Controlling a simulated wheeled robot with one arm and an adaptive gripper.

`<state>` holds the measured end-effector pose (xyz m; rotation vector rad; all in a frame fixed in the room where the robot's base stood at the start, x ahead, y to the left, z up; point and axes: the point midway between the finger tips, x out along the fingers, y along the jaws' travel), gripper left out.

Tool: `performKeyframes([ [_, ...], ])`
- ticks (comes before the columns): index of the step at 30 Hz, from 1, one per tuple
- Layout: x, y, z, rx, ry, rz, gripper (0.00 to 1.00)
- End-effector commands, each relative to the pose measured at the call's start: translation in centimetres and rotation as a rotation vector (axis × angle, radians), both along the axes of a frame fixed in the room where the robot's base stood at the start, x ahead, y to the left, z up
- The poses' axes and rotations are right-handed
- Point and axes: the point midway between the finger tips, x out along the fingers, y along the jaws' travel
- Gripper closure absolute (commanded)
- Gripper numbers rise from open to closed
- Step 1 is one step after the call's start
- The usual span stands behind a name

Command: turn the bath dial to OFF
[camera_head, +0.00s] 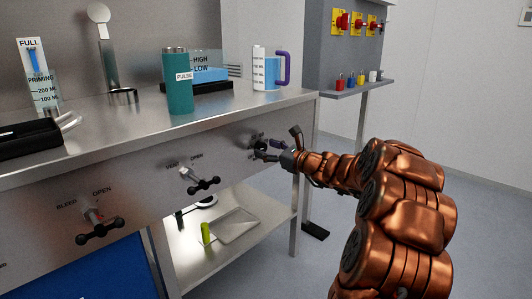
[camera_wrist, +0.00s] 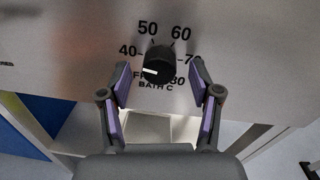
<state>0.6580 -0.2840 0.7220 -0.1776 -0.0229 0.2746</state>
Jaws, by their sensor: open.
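The bath dial (camera_wrist: 161,63) is a round black knob on the steel front panel, above the label BATH C. Numbers 40 to 80 ring it. Its white mark is at the lower left of the knob face, toward a partly hidden label where only letters like "FF" show. My gripper (camera_wrist: 161,84) is open, with its purple-padded fingers to the left and right of the dial in the wrist view and a gap on both sides. In the head view my gripper (camera_head: 267,149) is at the panel's right end and mostly hides the dial.
A vent valve (camera_head: 198,181) and a bleed valve (camera_head: 98,228) stick out of the panel to the left. The bench top (camera_head: 130,130) above holds a teal pulse cylinder (camera_head: 177,85) and a jug (camera_head: 267,72). A lower shelf (camera_head: 265,205) lies below.

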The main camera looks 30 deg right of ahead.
Motion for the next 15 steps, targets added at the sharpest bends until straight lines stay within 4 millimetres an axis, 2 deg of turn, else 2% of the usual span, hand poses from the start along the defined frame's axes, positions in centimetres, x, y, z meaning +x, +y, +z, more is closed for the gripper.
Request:
performKeyframes([
  [5, 1.01, 0.33, -0.01, 0.0, -0.001, 0.0, 0.37],
  [13, 1.15, 0.35, 0.13, 0.001, -0.002, 0.0, 0.37],
  [15, 1.14, 0.34, 0.12, 0.001, -0.002, 0.0, 0.42],
])
